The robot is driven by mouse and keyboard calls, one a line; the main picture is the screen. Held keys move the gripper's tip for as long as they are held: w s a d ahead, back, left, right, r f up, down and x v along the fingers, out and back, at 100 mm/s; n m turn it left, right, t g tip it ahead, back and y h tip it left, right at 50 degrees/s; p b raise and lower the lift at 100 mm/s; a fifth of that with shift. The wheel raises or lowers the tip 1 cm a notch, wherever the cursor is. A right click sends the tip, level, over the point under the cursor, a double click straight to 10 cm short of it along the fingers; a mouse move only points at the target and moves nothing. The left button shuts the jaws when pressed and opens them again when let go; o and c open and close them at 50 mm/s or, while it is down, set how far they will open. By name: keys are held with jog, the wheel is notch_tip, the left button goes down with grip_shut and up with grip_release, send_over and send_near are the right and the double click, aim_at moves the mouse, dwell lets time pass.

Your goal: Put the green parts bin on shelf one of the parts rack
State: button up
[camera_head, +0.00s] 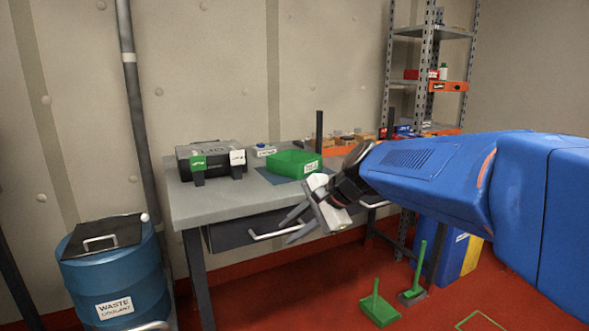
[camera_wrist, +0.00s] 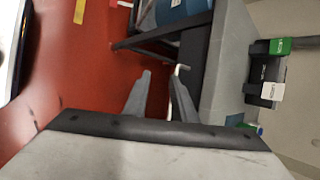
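The green parts bin (camera_head: 285,164) sits on a dark mat on the workbench, with a white label on its front. The parts rack (camera_head: 386,84) is a grey metal shelving unit at the back right. One shelf has an orange label strip and holds small red and white items. My gripper (camera_head: 285,226) is in front of the bench, below and apart from the bin, near the drawer handle. In the wrist view its two fingers (camera_wrist: 160,82) are spread with nothing between them. My arm hides part of the rack's lower section. I cannot tell which shelf is shelf one.
A black case (camera_head: 211,150) with green and white tags sits on the workbench (camera_head: 207,205) left of the bin. A dark post and small orange parts stand right of it. A blue waste drum (camera_head: 112,274) stands at left. A green dustpan (camera_head: 379,309) is on the red floor.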

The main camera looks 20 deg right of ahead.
jog(key=w+d+r+m+t+y, duration=0.1)
jog(key=w+d+r+m+t, duration=0.1)
jog(key=w+d+r+m, duration=0.3)
jog(key=w+d+r+m+t, duration=0.1)
jog(key=w+d+m, duration=0.2)
jog(key=w, duration=0.3)
jog(key=m+t, duration=0.4)
jog(key=m, duration=0.3)
send_near(281, 162)
jog(key=x, duration=0.4)
jog(key=shift+w+d+f, duration=0.1)
jog(key=shift+w+d, duration=0.05)
jog(key=shift+w, duration=0.3)
jog(key=shift+a+x, duration=0.2)
jog(key=shift+x, duration=2.55)
jog(key=shift+s, duration=0.15)
jog(key=shift+c, duration=0.3)
grip_shut()
